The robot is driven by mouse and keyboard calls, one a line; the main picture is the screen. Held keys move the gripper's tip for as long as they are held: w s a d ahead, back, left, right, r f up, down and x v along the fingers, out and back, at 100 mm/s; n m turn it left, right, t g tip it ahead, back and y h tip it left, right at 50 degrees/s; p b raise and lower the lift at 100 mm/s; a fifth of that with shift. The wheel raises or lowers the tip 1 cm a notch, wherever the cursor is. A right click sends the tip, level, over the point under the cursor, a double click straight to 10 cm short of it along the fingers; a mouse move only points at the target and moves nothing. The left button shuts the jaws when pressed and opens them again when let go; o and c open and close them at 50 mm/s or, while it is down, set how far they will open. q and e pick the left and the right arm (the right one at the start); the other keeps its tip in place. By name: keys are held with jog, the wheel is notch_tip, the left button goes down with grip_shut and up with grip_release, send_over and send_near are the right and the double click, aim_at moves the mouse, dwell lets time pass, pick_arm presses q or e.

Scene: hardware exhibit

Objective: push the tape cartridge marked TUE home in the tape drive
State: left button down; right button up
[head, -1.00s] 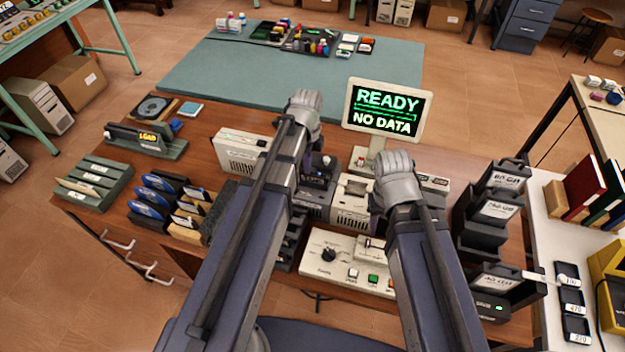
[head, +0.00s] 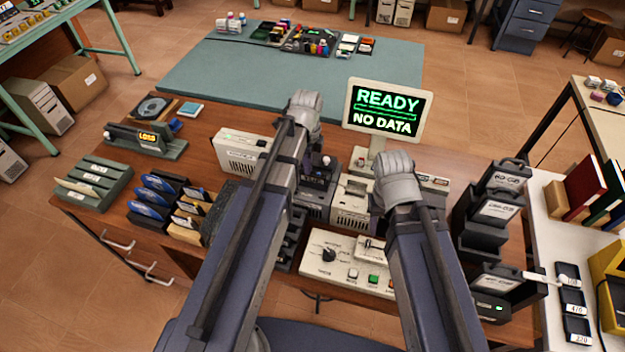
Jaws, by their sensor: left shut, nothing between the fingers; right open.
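I cannot make out a cartridge marked TUE, and no label that small is readable. Several boxy drive units stand mid-desk: a beige one (head: 238,152) at left, a dark one (head: 318,190) and a beige one (head: 351,212) between my arms. I cannot tell which is the tape drive. My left gripper (head: 305,107) is above the desk behind the dark unit, shut and empty. My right gripper (head: 396,178) is over the desk right of the beige middle unit, open. The fingertips of both are hidden behind their grey housings and arms.
A monitor (head: 387,112) reads READY, NO DATA. A control panel (head: 345,262) with a knob and buttons lies in front. Racks with blue disks (head: 152,195) and a grey slotted rack (head: 95,183) stand left. Dark stands (head: 490,208) stand right. A teal mat (head: 230,75) lies behind.

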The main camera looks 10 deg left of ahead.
pick_arm(q)
jog(key=shift+f+b, duration=0.9)
jog(key=shift+f, duration=0.05)
pick_arm(e)
jog(key=shift+f, duration=0.95)
pick_arm(q)
jog(key=shift+r, duration=0.1)
notch_tip(320, 180, up, 7)
jog(key=p, duration=0.7)
pick_arm(e)
notch_tip(320, 180, up, 7)
